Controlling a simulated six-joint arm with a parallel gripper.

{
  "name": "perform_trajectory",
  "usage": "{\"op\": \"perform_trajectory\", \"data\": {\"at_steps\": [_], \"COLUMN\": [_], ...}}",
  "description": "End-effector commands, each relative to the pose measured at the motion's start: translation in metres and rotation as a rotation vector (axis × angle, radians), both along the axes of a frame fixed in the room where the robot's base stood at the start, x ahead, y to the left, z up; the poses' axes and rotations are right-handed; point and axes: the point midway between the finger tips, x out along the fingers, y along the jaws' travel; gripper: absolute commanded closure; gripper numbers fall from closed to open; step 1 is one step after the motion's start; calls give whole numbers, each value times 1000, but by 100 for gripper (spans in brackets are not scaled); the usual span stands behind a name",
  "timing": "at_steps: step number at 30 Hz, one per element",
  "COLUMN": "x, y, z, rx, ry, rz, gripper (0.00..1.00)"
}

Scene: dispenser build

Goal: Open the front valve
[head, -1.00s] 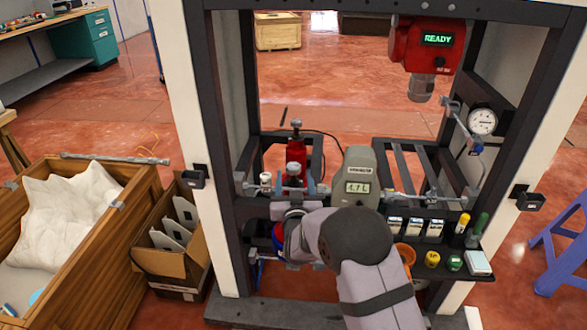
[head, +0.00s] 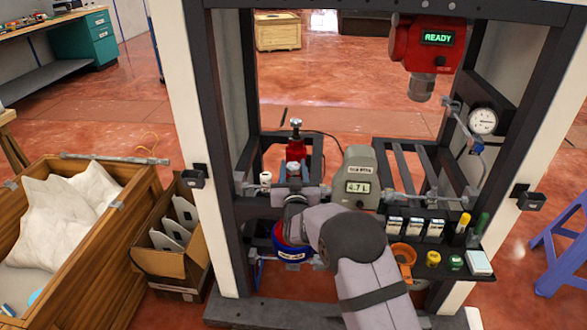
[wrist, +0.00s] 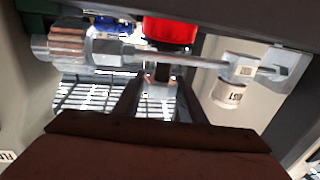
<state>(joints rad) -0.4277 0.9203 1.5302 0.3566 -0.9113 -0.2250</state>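My gripper (wrist: 160,86) shows in the wrist view as two dark fingers with a gap between the tips. A red cap or knob (wrist: 170,31) with a dark lower part is just beyond the tips, around the metal pipe (wrist: 190,59); I cannot tell whether the fingers touch it. Which part is the front valve is not clear. In the head view my gripper (head: 294,192) is at the pipe run in the frame's lower left bay, in front of a red cylinder (head: 296,150). My own wrist hides its fingertips there.
A grey meter (head: 360,172) reading 4.7 L stands right of my gripper. A blue container (head: 292,254) is below my wrist. A shelf with small bottles (head: 433,258) is at right. A red unit (head: 425,48) reading READY hangs above. Dark frame posts (head: 220,140) flank the bay.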

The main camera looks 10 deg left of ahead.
Motion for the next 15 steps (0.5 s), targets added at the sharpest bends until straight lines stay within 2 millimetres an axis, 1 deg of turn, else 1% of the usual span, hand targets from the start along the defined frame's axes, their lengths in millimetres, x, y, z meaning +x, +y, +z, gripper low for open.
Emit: {"op": "perform_trajectory", "data": {"at_steps": [1, 2, 8, 15], "x": [0, 0, 0, 1], "y": [0, 0, -1, -2], "z": [0, 0, -1, -1], "rx": [1, 1, 1, 2], "ry": [0, 0, -1, -5], "rz": [-1, -1, 11, 112], "gripper": [82, 85, 85, 85]}}
